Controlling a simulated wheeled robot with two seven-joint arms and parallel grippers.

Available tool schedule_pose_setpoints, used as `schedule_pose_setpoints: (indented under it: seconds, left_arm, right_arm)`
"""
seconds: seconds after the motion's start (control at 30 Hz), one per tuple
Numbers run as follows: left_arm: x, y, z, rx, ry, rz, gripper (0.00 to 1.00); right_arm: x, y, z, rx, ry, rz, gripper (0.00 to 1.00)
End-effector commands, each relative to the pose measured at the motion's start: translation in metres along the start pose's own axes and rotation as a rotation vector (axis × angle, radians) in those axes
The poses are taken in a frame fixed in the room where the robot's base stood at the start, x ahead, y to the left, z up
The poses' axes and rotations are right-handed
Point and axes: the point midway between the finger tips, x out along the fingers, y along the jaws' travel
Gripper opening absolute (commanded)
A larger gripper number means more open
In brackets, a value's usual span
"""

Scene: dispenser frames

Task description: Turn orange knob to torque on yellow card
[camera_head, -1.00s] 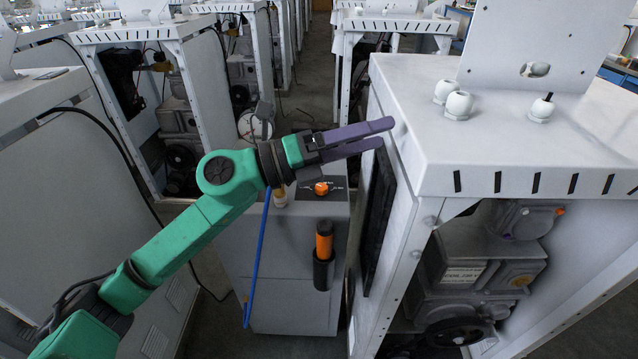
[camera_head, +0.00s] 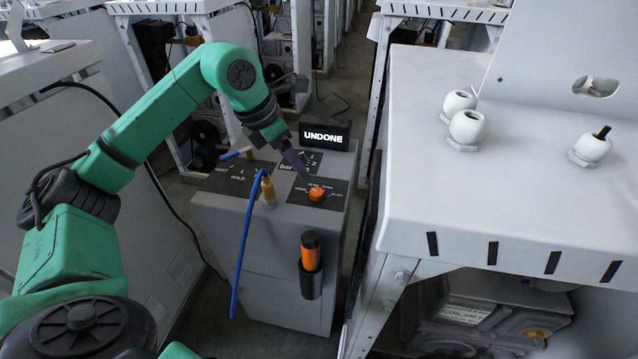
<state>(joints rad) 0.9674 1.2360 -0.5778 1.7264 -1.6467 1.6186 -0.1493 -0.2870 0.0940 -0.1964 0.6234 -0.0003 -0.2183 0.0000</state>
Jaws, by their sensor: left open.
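The orange knob (camera_head: 316,193) sits on a black dial plate with small white markings, on top of a grey cabinet (camera_head: 275,237). My left gripper (camera_head: 300,165) points down from above, just behind and to the left of the knob. Its purple fingers look apart from the knob and hold nothing. A small black display (camera_head: 325,135) reading "UNDONE" stands at the cabinet's back edge. No yellow card can be made out. My right gripper is out of view.
A blue hose (camera_head: 246,240) with a brass fitting (camera_head: 268,192) rises left of the knob. An orange-handled tool (camera_head: 310,252) hangs in a black holder on the cabinet front. A white dispenser frame (camera_head: 500,200) stands close on the right.

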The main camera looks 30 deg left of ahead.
Motion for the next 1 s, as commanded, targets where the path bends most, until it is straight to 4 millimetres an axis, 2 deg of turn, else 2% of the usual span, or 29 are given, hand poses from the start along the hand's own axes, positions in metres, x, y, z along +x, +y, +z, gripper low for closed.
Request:
schedule_pose_setpoints:
  seconds: [0.1,0.17,0.27,0.4,0.5,0.73,0.77,0.9,0.93,1.0]
  left_arm:
    - [0.033,-0.002,0.0,0.002,0.004,-0.006,0.71]
    - [0.049,-0.002,0.0,0.002,0.003,-0.006,0.71]
    - [0.074,-0.002,0.001,0.002,0.001,-0.007,0.71]
    - [0.099,-0.002,0.001,0.001,-0.001,-0.005,0.71]
    - [0.107,-0.002,0.001,0.001,0.0,-0.005,0.71]
    - [0.109,-0.002,0.001,0.002,-0.001,-0.004,0.71]
    - [0.109,-0.002,0.001,0.002,-0.001,-0.004,0.63]
    - [0.109,-0.002,0.001,0.002,-0.001,-0.004,0.1]
    - [0.109,-0.002,0.001,0.002,-0.001,-0.004,0.0]
    - [0.109,-0.002,0.001,0.002,-0.001,-0.004,0.0]
  right_arm:
    - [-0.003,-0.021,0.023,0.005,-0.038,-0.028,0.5]
    - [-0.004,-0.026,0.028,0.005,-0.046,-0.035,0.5]
    - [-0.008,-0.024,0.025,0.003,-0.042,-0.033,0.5]
    - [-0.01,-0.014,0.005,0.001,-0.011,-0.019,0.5]
    - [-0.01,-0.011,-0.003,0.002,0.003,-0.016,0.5]
    - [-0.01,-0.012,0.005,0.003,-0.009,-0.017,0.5]
    - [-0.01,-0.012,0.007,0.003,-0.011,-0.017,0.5]
    - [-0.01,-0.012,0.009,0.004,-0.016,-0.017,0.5]
    - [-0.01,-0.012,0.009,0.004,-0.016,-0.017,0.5]
    - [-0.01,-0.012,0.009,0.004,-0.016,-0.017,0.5]
